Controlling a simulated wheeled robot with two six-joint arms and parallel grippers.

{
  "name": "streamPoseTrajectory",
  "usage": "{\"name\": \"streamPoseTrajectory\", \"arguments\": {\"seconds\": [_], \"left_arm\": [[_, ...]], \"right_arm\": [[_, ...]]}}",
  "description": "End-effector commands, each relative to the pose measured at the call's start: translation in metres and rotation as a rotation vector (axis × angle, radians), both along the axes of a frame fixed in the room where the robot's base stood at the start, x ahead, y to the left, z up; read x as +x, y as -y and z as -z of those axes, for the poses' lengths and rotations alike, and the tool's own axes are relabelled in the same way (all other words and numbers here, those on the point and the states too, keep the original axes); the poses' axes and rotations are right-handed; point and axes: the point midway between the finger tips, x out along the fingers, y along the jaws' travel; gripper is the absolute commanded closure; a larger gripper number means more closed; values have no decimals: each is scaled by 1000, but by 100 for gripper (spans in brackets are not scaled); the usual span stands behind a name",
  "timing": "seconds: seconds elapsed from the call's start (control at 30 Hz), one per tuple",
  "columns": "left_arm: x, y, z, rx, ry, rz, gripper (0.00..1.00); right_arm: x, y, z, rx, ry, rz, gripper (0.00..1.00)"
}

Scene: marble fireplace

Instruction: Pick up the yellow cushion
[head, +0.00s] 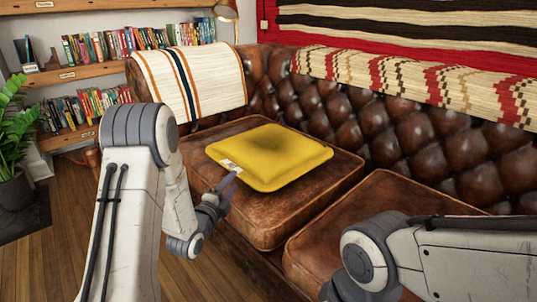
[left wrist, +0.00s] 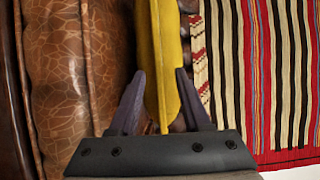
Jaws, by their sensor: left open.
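The yellow cushion (head: 270,155) lies flat on the left brown leather seat of the sofa, with a white tag at its near left edge. My left gripper (head: 226,184) is open at that near left edge, beside the tag. In the left wrist view the cushion (left wrist: 160,50) shows as a yellow strip running between the two spread fingers of my left gripper (left wrist: 161,88). I cannot tell whether the fingers touch it. My right arm comes in at the lower right, and its gripper is out of view.
The leather seat (head: 330,180) bears the cushion, and a second seat (head: 370,215) is at its right. The tufted backrest (head: 400,130) rises behind. A striped throw (head: 190,80) covers the left armrest. A plant (head: 15,130) and bookshelves stand at the left, with clear wooden floor in front.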

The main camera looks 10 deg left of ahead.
Motion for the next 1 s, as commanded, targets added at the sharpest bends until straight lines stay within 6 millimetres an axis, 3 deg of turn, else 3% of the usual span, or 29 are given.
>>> {"name": "streamPoseTrajectory", "arguments": {"seconds": [0.2,0.3,0.6,0.67,0.73,1.0], "left_arm": [[31,8,6,0,4,3,52],[42,9,4,1,2,2,52],[48,10,2,-1,-1,0,52],[48,10,2,-1,-1,0,72],[48,10,2,-1,-1,0,98],[48,10,2,-1,-1,0,100]], "right_arm": [[0,0,23,0,0,0,100],[0,0,25,0,0,0,100],[0,0,25,0,0,0,100],[0,0,25,0,0,0,100],[0,0,25,0,0,0,100],[0,0,25,0,0,0,100]]}}
